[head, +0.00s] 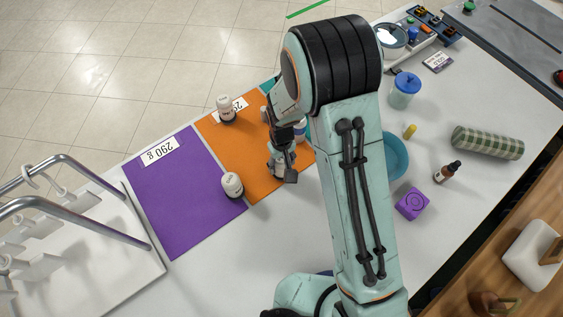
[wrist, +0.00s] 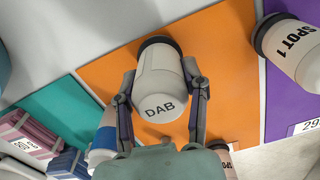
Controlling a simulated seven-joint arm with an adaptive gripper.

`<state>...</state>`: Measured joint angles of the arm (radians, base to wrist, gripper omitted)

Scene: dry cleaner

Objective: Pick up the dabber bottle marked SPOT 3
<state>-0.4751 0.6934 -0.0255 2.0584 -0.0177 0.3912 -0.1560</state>
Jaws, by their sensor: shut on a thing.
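My gripper (wrist: 160,98) is shut on a white dabber bottle (wrist: 160,75) in the wrist view, with one finger on each side of it. The bottle's near end reads DAB and its far end is dark. No SPOT number shows on it. An orange mat (wrist: 105,70) lies behind it; I cannot tell whether the bottle touches it. In the head view my gripper (head: 283,165) is over the orange mat, and I cannot make out the held bottle there. A bottle marked SPOT 1 (wrist: 292,48) stands at the upper right of the wrist view.
In the head view, white bottles stand at the purple mat's edge (head: 232,185) and by the orange mat's label (head: 226,108). A blue-banded bottle (head: 300,132) is partly behind my arm. A metal-railed rack (head: 90,170) is at left. The purple mat (head: 178,205) is mostly bare.

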